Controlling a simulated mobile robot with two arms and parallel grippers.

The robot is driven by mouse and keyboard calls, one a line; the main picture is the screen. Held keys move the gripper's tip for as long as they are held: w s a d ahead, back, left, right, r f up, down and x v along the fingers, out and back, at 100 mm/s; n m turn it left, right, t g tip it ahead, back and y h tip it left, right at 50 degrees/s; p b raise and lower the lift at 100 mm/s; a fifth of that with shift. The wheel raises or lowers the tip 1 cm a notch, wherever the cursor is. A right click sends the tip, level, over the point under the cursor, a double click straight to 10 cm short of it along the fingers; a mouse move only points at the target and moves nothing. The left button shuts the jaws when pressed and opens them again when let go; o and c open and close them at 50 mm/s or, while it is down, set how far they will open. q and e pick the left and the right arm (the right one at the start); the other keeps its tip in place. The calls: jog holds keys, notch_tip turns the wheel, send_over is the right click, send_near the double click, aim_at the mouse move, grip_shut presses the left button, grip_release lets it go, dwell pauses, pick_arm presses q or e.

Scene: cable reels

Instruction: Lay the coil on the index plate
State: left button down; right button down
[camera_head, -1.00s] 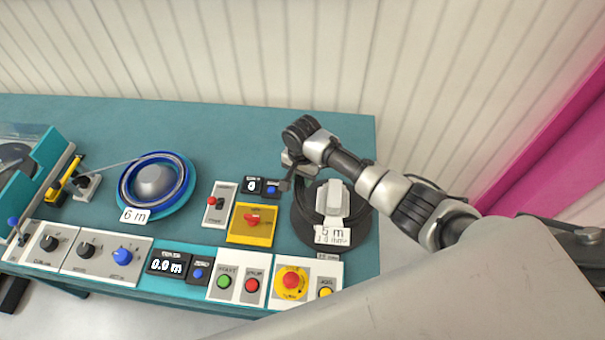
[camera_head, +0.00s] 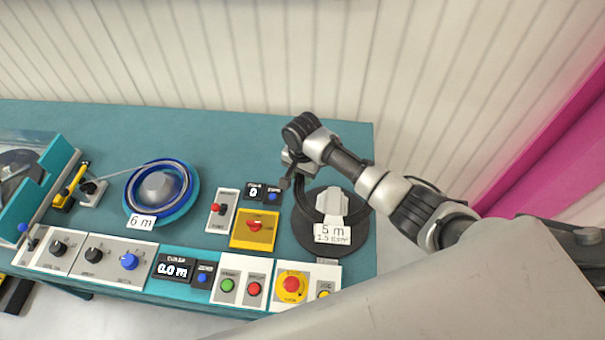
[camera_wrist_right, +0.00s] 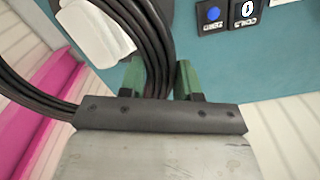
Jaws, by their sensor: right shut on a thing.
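The dark cable coil (camera_wrist_right: 158,45) runs between the green fingers of my right gripper (camera_wrist_right: 160,82) in the right wrist view. The gripper is shut on its strands. In the head view, my right gripper (camera_head: 290,178) is at the upper left of a dark round plate (camera_head: 312,243), which I take for the index plate. The coil (camera_head: 358,210) loops over this plate, around a pale central block (camera_head: 331,202). I cannot tell whether it touches the plate. A white label (camera_head: 332,234) reading "5 m" shows at the front. My left gripper is out of view.
A blue coil (camera_head: 186,176) labelled "6 m" lies around a grey dome to the left. A yellow plate (camera_head: 254,241) with a red switch stands left of the dark plate. Buttons and knobs line the front edge. The teal bench (camera_head: 235,130) is clear behind.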

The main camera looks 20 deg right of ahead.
jog(key=shift+r, duration=0.15)
jog(key=shift+r, duration=4.9)
